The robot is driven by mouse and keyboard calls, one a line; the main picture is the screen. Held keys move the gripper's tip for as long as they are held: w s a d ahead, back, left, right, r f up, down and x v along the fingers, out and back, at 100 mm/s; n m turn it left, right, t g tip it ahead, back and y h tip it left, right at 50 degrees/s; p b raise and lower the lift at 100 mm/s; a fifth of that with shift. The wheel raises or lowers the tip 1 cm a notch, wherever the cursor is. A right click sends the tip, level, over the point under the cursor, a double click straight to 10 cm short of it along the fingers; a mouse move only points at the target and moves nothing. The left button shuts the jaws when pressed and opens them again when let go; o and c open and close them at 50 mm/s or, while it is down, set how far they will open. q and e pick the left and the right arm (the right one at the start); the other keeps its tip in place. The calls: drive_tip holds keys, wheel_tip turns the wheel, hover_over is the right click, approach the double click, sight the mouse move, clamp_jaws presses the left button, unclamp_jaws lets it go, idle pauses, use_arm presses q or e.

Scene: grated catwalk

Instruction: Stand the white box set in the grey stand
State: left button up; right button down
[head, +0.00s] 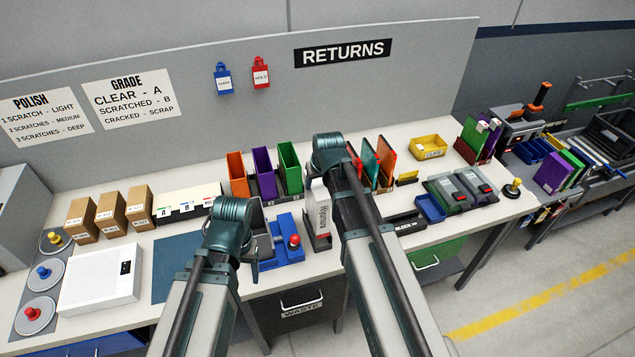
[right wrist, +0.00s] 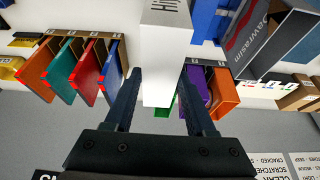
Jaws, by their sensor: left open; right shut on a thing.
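The white box set (head: 322,222) is upright at the middle of the bench in the head view, with dark lettering on its side. In the right wrist view the white box (right wrist: 167,50) is between the fingers of my right gripper (right wrist: 162,82), which is shut on it. My left gripper (head: 253,268) is open, low in front of the bench's blue device, mostly hidden by its own wrist. A grey lettered piece (right wrist: 268,45) shows in the right wrist view; I cannot tell whether it belongs to the grey stand.
Orange, purple and green (head: 289,168) holders stand behind the white box. A blue device with a red knob (head: 293,240) is left of it. Coloured upright cases (head: 386,160) stand to the right. Cartons (head: 140,207) and a white flat unit (head: 100,275) are at left.

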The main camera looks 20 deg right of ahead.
wheel_tip(320, 180, down, 7)
drive_tip(key=b, duration=0.6)
drive_tip(key=shift+b, duration=0.3)
idle(0.7)
drive_tip(key=shift+c, duration=0.7)
unclamp_jaws()
drive_tip(key=shift+o, duration=0.2)
drive_tip(key=shift+o, duration=0.5)
drive_tip(key=shift+r, duration=0.15)
